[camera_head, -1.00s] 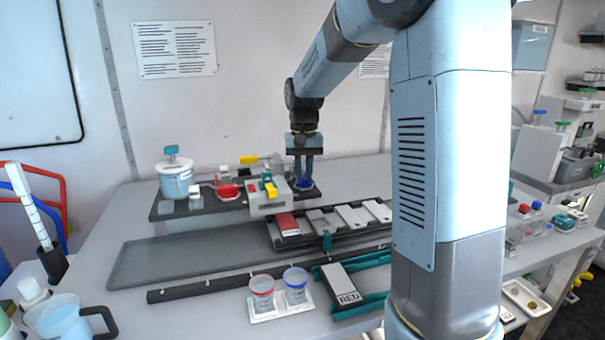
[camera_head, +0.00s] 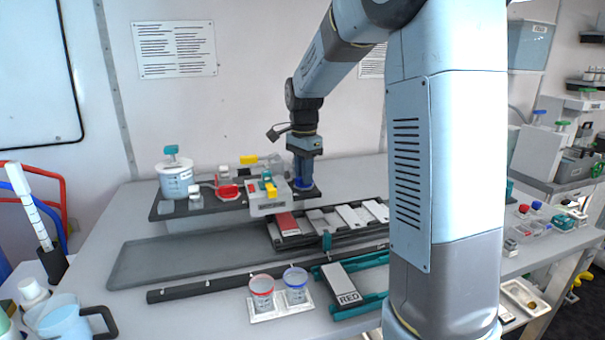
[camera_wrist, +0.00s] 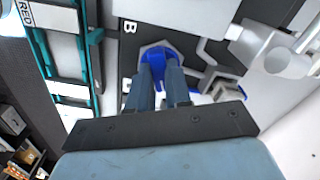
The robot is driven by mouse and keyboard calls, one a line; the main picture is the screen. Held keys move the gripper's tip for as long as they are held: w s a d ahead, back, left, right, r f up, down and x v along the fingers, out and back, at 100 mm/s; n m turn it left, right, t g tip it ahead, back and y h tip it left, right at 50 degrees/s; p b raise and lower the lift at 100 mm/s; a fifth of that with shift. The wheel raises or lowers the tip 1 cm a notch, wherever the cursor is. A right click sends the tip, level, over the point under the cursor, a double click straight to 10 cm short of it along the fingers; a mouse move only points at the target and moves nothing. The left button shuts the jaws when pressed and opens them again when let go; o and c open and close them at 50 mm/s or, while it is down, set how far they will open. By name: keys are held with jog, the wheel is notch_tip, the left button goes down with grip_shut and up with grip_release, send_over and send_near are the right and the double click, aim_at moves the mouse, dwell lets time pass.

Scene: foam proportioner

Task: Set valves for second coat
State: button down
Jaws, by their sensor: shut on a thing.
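The blue valve knob (camera_head: 304,186) sits at the right end of the dark raised shelf. The fingers hide part of the knob. A red valve part (camera_head: 228,191) stands on the left of the same shelf. Yellow handles show at the back (camera_head: 248,159) and on the grey-white block (camera_head: 268,207), which also bears teal and red parts.
A lidded pot (camera_head: 176,182) stands at the shelf's left end. Red-rimmed (camera_head: 262,290) and blue-rimmed (camera_head: 295,283) cups stand in front, beside a plate marked RED (camera_head: 343,286). A rack of plates (camera_head: 350,214) lies below the shelf. A jug (camera_head: 66,317) is front left.

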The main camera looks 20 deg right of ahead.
jog(key=shift+a+m, duration=0.1)
jog(key=shift+m, duration=2.1)
jog(key=shift+r, duration=0.1)
jog(key=c, duration=1.1)
grip_release()
jog(key=shift+o, duration=0.2)
notch_tip(320, 180, up, 14)
jog(key=shift+f, duration=0.2)
